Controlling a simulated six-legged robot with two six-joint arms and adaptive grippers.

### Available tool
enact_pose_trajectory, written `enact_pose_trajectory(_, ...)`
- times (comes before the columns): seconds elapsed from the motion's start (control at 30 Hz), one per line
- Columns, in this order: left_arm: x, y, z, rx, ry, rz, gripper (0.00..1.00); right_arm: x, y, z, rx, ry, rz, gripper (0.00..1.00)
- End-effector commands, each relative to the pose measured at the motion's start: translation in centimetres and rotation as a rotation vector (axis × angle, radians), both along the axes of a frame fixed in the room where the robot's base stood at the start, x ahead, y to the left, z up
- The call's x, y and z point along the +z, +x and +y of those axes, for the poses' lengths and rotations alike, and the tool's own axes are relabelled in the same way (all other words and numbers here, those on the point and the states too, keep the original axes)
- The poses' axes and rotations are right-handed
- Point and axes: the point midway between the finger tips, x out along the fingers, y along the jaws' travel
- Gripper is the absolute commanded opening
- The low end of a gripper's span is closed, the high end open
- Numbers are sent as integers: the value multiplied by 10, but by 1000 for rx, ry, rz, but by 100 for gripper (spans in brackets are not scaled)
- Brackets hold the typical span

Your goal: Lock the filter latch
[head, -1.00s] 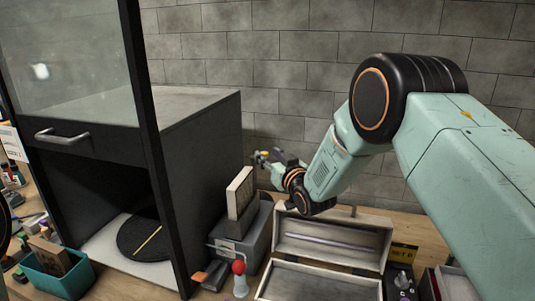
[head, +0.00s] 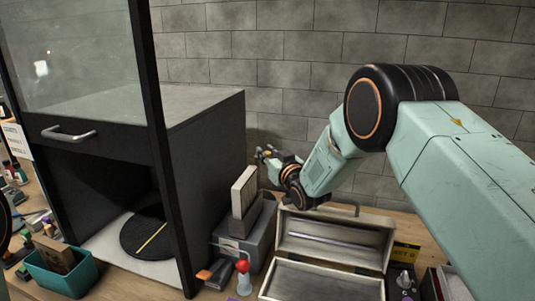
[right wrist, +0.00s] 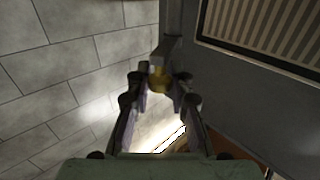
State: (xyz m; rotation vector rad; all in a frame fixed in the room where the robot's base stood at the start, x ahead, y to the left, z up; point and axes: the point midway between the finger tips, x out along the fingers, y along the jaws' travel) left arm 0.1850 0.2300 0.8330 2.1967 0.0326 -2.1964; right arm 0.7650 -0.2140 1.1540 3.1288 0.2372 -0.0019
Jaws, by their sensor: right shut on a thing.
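The filter (head: 243,192) is an upright pale-framed panel on a grey box unit (head: 246,241) beside the black cabinet. Its striped face (right wrist: 265,30) shows at the upper right of the right wrist view. A small yellow latch knob (right wrist: 159,80) on a grey bracket sits between my right fingertips. My right gripper (head: 266,154) is behind the filter, near the wall, and is shut on this knob. It also shows in the right wrist view (right wrist: 160,88). In the head view the latch is too small to make out clearly. My left gripper is not in view.
The black cabinet (head: 205,150) with a dark round pad (head: 147,232) inside stands left of the unit. A red-topped bottle (head: 243,278) stands in front. The brick wall (head: 290,90) is close behind.

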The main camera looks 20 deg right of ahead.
Motion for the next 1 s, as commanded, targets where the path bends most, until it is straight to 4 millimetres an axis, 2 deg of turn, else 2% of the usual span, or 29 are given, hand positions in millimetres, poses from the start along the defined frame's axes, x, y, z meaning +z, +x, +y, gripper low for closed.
enact_pose_trajectory(0.1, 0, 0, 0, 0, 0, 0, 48, 1, 0, -1, -2, 1, -2, 0)
enact_pose_trajectory(0.53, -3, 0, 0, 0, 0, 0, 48, -1, -1, 2, -39, 1, 1, 0)
enact_pose_trajectory(1.0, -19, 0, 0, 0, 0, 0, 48, -3, -6, 14, -307, 0, 0, 0)
